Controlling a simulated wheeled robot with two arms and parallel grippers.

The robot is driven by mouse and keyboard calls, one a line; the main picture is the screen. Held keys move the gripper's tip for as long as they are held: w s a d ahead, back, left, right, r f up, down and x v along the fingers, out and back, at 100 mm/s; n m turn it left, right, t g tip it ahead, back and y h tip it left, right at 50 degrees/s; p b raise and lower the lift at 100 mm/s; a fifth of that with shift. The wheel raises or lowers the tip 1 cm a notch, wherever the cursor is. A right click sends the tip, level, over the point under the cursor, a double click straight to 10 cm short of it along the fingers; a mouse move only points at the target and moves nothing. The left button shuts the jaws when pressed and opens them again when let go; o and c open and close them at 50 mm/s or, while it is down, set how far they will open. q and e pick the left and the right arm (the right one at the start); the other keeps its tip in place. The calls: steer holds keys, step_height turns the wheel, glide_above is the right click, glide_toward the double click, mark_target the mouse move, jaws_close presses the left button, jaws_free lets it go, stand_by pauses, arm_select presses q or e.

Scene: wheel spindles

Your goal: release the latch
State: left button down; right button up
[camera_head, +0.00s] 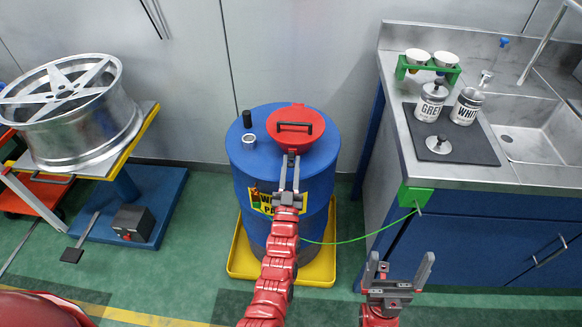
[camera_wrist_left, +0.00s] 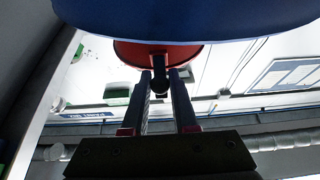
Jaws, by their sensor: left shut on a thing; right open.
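A blue drum (camera_head: 258,170) has a red round lid (camera_head: 290,118) with a dark handle on top. A small dark latch (camera_wrist_left: 158,60) hangs at the front rim of the red lid, which also shows in the left wrist view (camera_wrist_left: 130,52). My left gripper (camera_head: 291,160) reaches up to the drum's front top edge. Its fingers (camera_wrist_left: 160,78) are shut on the latch, and they largely hide it in the head view. My right gripper (camera_head: 399,264) is open and empty in front of the blue cabinet, right of the drum.
The drum stands in a yellow tray (camera_head: 245,268). A green cable runs from the drum side to a green box (camera_head: 415,197) on the counter corner. A sink counter (camera_head: 455,175) with labelled containers is at right, a wheel rim (camera_head: 72,110) on a stand at left.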

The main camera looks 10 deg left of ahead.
arm_select(q)
steer(key=c, duration=0.7)
jaws_free()
steer(key=v, duration=1.7)
steer(key=shift+f, duration=0.15)
steer(key=shift+s, duration=0.15)
